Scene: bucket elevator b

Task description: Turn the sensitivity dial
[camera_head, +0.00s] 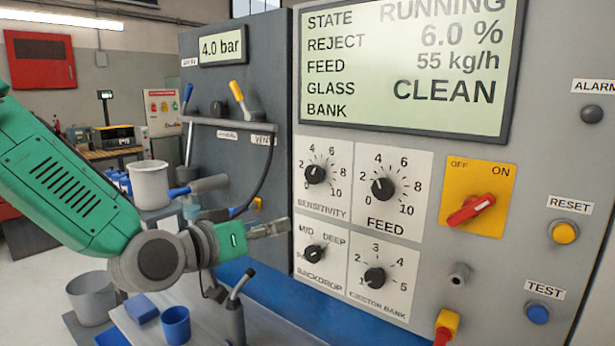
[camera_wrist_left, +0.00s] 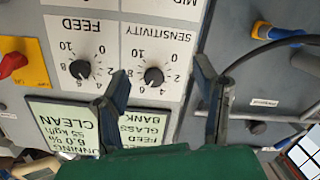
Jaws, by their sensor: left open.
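The sensitivity dial (camera_head: 315,173) is a small black knob at the upper left of the white dial plates on the grey panel. Its scale runs from 0 to 10. In the left wrist view the sensitivity dial (camera_wrist_left: 154,76) appears upside down, between my two fingers in the picture. My left gripper (camera_head: 270,229) is open, to the lower left of the dial and apart from it. The left gripper's dark fingers (camera_wrist_left: 162,76) also show in the wrist view, spread and with nothing held. My right gripper is not in view.
The feed dial (camera_head: 383,188) sits right of the sensitivity dial, with the backdrop dial (camera_head: 315,254) and ejector bank dial (camera_head: 374,278) below. A red switch (camera_head: 470,209) is farther right. A display (camera_head: 410,65) is above. A black hose (camera_head: 262,180) hangs left of the panel.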

